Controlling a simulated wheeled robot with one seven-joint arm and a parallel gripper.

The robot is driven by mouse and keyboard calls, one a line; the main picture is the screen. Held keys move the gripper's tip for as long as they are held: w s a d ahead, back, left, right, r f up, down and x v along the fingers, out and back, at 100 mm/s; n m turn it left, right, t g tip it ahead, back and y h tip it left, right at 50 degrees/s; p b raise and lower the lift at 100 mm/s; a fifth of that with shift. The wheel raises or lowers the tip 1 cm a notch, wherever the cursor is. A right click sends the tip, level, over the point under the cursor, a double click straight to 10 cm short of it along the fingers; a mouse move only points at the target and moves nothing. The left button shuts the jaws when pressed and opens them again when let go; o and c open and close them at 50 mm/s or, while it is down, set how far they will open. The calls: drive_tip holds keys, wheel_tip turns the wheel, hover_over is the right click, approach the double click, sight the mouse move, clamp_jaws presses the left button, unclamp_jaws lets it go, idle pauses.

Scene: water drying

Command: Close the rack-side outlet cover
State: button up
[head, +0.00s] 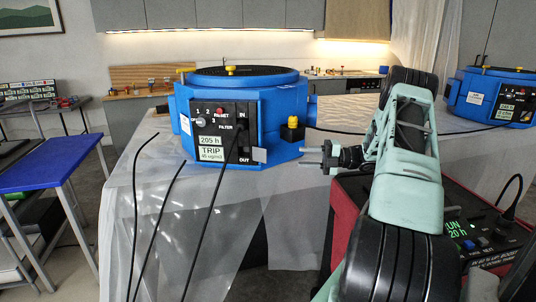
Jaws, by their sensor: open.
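A blue octagonal machine (277,120) stands on the sheet-covered table, with a black front panel marked IN, OUT, FILTER and TRIP. A small grey flap (259,155) sticks out at the panel's lower right, beside the OUT label. It looks like the outlet cover, standing out from the panel, but it is too small to be sure. My gripper (309,157) is open and empty, pointing left, a little right of the flap and apart from it in the picture. A second blue machine (482,101) stands at the far right; no outlet cover can be made out on it.
A black cable (213,210) hangs from the panel, and two more cables hang over the table's left part. A red-sided unit (345,215) with a lit display is below my arm. A yellow-topped knob (292,123) is on the machine's right face. A blue-topped table (40,163) is at left.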

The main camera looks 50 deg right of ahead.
sight(260, 154)
drive_tip(key=p+x, duration=0.3)
drive_tip(key=x, duration=0.9)
drive_tip(key=shift+w+a, duration=0.2)
drive_tip(key=shift+w, duration=0.15)
clamp_jaws()
